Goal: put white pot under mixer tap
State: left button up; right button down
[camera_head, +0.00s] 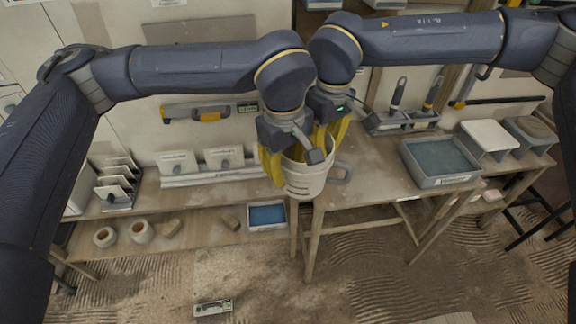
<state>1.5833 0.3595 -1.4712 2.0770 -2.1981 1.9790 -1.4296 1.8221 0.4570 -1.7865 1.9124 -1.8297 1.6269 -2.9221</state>
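The white pot (305,183), a pale bucket-like vessel with a grey handle on its right, is upright in the middle of the view, at the near edge of the benches. I cannot tell whether it rests there or is held up. My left gripper (312,150) is at the pot's rim, with a dark finger reaching down over its opening. My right gripper (328,122) is just behind, at the far side of the pot. Yellow parts (272,165) stand around the rim. The fingertips are mostly hidden, so their grip is unclear. I cannot make out a mixer tap.
A grey tub (440,162) with bluish content stands on the right bench, beside lidded boxes (488,138). Trowels stand in a rack (400,120). A blue tray (268,215) and round jars (141,232) sit on the lower shelf.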

pick_arm(q)
grip_shut()
jog(key=shift+w, duration=0.1)
pick_arm(e)
jog(key=shift+a, duration=0.1)
jog(key=c, duration=1.5)
grip_release()
jog(key=shift+r, duration=0.1)
